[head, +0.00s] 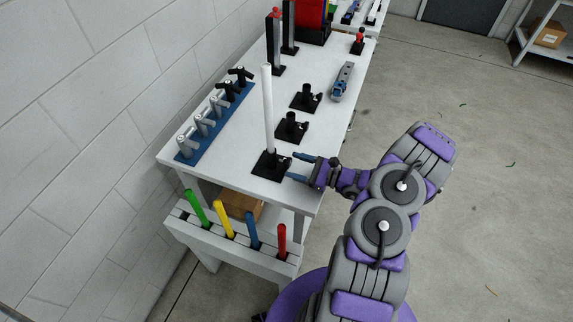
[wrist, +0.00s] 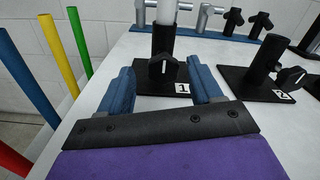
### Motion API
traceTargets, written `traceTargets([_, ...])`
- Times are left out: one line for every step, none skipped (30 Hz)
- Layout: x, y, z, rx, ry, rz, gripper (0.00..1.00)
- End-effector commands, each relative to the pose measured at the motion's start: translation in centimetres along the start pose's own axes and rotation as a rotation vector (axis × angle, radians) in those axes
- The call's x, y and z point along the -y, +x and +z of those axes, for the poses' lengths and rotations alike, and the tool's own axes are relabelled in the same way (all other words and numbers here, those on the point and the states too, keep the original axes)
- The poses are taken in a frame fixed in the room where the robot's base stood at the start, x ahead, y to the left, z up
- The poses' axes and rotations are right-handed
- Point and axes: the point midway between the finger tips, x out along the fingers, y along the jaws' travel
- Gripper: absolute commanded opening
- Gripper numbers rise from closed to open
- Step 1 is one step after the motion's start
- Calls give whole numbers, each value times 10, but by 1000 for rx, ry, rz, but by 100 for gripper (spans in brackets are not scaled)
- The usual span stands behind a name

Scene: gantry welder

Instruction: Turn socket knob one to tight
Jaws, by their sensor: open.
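Socket one (head: 271,165) is a black holder on a black base plate near the table's front end, with a tall white rod (head: 267,105) upright in it. In the wrist view its black knob (wrist: 167,67) faces me and has a white line, close to upright, and a "1" label (wrist: 183,88) sits beside it. My gripper (head: 299,167) is to the right of socket one. In the wrist view its two blue fingers (wrist: 165,90) are apart, one on each side of the knob and short of it, with nothing between them.
Socket two (wrist: 268,70) stands empty behind socket one, with another empty socket (head: 306,98) farther back. A blue rack (head: 215,120) with several handled pieces lines the table's left side. Green, yellow, blue and red rods stand in a white holder (head: 230,238) at the table's front.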

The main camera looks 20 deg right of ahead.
Motion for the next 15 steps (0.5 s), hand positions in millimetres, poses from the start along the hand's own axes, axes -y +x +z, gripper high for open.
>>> traceTargets([-2, 9, -1, 1, 0, 4, 65])
traceTargets([-1, 13, -1, 1, 0, 3, 65])
traceTargets([-1, 18, -1, 1, 0, 4, 65])
traceTargets([-1, 22, -1, 1, -1, 4, 65])
traceTargets([-1, 25, -1, 0, -1, 3, 65])
traceTargets([-1, 28, -1, 0, -2, 3, 65])
traceTargets([-1, 31, -1, 0, -2, 3, 65])
traceTargets([-1, 32, -1, 0, -1, 2, 65])
traceTargets([-1, 35, 0, -1, -2, 2, 65])
traceTargets([-2, 36, 0, -1, -2, 2, 65])
traceTargets([-2, 38, 0, -2, -3, 2, 65])
traceTargets([-2, 38, 0, -3, -3, 2, 65])
traceTargets([-2, 39, 1, -3, -3, 2, 65])
traceTargets([-2, 39, 1, -3, -3, 2, 65])
traceTargets([-2, 39, 1, -4, -3, 2, 65])
